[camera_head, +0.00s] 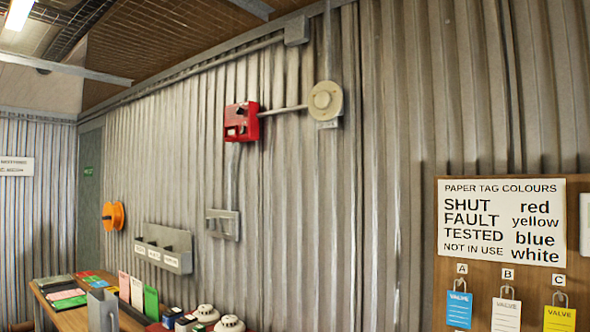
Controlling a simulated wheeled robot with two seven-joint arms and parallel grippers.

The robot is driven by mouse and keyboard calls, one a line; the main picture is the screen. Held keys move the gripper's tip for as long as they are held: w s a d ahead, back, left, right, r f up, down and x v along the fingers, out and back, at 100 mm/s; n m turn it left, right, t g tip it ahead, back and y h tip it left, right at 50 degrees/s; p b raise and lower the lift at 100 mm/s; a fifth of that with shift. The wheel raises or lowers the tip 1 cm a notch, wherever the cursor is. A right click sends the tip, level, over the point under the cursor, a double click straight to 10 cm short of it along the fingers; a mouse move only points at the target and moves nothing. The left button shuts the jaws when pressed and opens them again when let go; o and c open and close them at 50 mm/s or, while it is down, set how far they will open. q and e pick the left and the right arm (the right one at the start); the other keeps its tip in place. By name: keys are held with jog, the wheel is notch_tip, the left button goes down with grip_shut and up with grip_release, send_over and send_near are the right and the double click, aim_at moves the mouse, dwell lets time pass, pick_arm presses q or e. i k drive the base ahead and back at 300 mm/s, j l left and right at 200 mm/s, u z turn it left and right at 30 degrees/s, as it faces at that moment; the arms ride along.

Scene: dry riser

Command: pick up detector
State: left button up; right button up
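Two white, round, dome-shaped detectors sit at the bottom edge of the head view, on the bench. One detector (206,313) is a little farther back and to the left. The other detector (229,324) is nearer and partly cut off by the frame. A round cream device (325,100) is mounted high on the corrugated wall; I cannot tell whether it is a detector or a sounder. Neither of my grippers shows in this view.
The wooden bench (66,317) holds coloured cards (151,302), a grey upright box (102,310) and small dark blocks. A red call box (241,122) and an orange reel (113,215) hang on the wall. A tag board (450,270) stands at right.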

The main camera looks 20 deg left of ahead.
aim_at(206, 315)
jog(key=i+j, duration=0.3)
jog(key=j, duration=0.25)
jog(key=i+j+u, duration=0.15)
jog(key=i+j, duration=0.15)
jog(key=j, duration=0.25)
jog(key=i+j, duration=0.3)
jog(key=j, duration=0.25)
jog(key=i+j+u, duration=0.1)
jog(key=i+j, duration=0.2)
jog(key=j, duration=0.2)
jog(key=i+j+u, duration=0.1)
jog(key=i+j, duration=0.25)
jog(key=j, duration=0.15)
